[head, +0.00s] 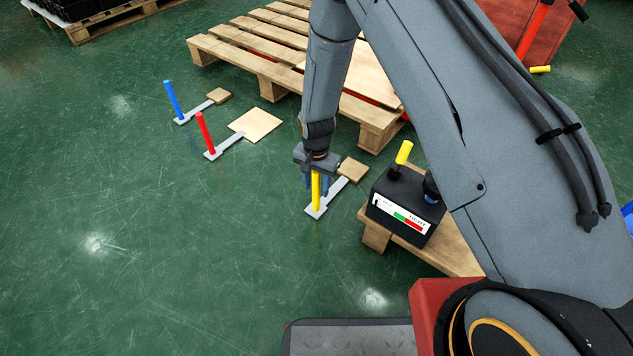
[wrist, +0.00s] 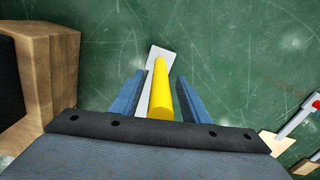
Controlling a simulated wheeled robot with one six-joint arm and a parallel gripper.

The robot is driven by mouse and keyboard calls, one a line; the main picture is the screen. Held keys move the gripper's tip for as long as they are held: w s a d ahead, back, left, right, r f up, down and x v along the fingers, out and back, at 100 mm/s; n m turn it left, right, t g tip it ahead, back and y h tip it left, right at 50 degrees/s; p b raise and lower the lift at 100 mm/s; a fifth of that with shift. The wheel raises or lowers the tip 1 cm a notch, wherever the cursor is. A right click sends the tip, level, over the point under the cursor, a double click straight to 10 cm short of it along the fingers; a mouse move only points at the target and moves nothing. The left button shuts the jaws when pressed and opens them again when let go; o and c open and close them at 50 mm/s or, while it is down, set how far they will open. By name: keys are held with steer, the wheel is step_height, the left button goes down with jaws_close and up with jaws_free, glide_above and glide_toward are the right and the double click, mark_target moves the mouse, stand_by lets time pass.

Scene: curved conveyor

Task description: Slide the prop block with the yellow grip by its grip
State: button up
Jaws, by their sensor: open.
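The prop block with the yellow grip stands on the green floor. Its upright yellow grip (head: 315,192) rises from a flat grey base (head: 318,209), whose bar runs back to a wooden piece (head: 352,169). My gripper (head: 317,183) points down over the yellow grip. In the wrist view the yellow grip (wrist: 161,93) stands between the two blue fingers of my gripper (wrist: 160,95), with a visible gap on each side. The fingers are open and hold nothing. The lower part of the grip's base (wrist: 153,62) shows beyond it.
A black box with a gauge (head: 405,207) and a yellow-topped lever stands on a wooden support (head: 450,250) just right. A pallet (head: 270,60) lies behind. Similar blocks with a red grip (head: 205,133) and a blue grip (head: 173,99) stand left. Floor at front left is clear.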

jaws_close()
